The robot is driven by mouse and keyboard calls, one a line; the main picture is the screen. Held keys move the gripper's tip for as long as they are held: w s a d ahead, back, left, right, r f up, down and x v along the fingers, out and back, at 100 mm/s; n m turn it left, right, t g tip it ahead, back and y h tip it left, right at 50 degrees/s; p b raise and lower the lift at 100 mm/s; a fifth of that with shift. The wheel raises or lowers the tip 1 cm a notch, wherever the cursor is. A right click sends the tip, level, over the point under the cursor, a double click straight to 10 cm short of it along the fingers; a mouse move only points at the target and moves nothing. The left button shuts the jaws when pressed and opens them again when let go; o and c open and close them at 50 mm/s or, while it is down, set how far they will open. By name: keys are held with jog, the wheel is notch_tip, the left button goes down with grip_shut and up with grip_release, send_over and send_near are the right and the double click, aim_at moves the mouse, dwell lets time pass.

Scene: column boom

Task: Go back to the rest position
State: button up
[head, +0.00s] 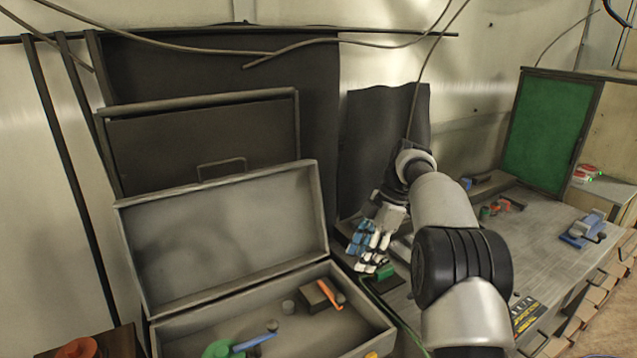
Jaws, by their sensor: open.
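My gripper (368,252) is in the middle of the head view, at the end of my arm, which reaches in from the bottom right. It points down and its fingers are apart, with white and blue parts showing. A small green block (385,271) lies just below and right of the fingertips; I cannot tell whether they touch it. Nothing is seen held between the fingers. Part of the bench behind my arm is hidden.
An open grey case (225,235) stands at left, holding an orange-handled tool (329,294) and a blue-handled tool (256,342). The grey workbench (545,240) carries a blue clamp-like tool (585,230). A green panel (548,130) stands behind. Cables hang overhead.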

jog(key=s+a+r+m+t+h, duration=0.1)
jog(key=s+r+m, duration=0.5)
jog(key=s, duration=0.4)
jog(key=s+a+r+m+t+h, duration=0.15)
jog(key=s+r+m, duration=0.25)
jog(key=s+r, duration=0.4)
jog(key=s+f+m+t, duration=0.1)
jog(key=s+f+m, duration=0.2)
jog(key=s, duration=0.4)
jog(key=s+f+m+t+h, duration=0.1)
jog(key=s+f+m, duration=0.1)
jog(key=s, duration=0.5)
jog(key=s+d+f+m+t, duration=0.1)
jog(key=s+f+m, duration=0.2)
jog(key=s, duration=0.4)
jog(key=shift+s+f+m+h, duration=0.35)
jog(key=shift+s+m, duration=0.05)
jog(key=shift+m, duration=0.4)
